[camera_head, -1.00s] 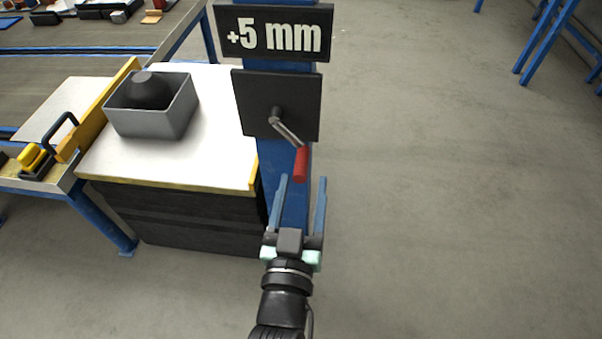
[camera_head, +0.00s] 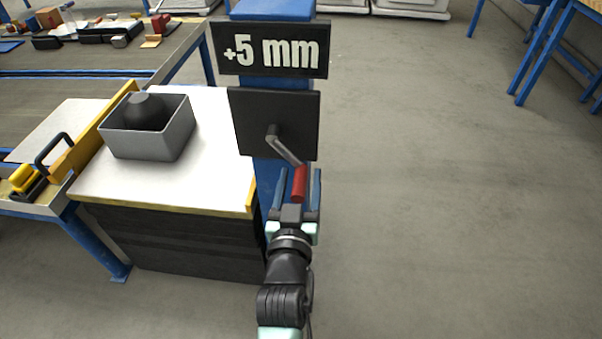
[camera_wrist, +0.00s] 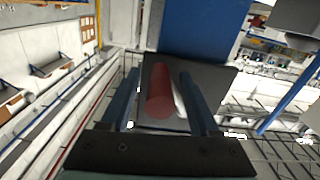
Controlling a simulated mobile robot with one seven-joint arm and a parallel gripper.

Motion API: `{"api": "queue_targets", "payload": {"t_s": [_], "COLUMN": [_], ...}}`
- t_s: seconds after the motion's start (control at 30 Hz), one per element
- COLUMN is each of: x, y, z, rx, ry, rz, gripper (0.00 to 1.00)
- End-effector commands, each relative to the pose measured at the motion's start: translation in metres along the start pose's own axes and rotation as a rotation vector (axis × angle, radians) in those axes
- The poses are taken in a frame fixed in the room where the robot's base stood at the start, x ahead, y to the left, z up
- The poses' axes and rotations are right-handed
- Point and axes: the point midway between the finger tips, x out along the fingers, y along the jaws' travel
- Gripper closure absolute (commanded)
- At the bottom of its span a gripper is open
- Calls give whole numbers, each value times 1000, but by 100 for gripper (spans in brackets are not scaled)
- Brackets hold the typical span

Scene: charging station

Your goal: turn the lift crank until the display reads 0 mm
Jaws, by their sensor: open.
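The display (camera_head: 270,50) reads +5 mm at the top of the blue post. Below it, the lift crank has a grey arm (camera_head: 286,149) that slants down and right from the hub on a black plate (camera_head: 242,125). Its red handle (camera_head: 299,184) hangs at the lower end. My gripper (camera_head: 299,185) is open, with its two blue fingers on either side of the handle in the head view. In the wrist view the red handle (camera_wrist: 160,92) shows between the spread fingers (camera_wrist: 163,95). I cannot tell how deep it sits between them.
A white-topped lift table (camera_head: 215,170) with a yellow edge stands left of the post and holds a grey bin (camera_head: 140,145). A conveyor workbench (camera_head: 90,75) is farther left. The floor to the right is clear up to blue legs (camera_head: 535,60).

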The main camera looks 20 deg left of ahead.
Motion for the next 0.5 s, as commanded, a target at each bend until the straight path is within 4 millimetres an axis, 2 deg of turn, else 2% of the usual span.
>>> {"api": "queue_targets", "payload": {"t_s": [0.2, 0.5], "x": [16, 18], "y": [0, 0], "z": [0, 0], "rx": [0, 0], "ry": [0, -1], "rz": [1, 0], "gripper": [38, 38]}}
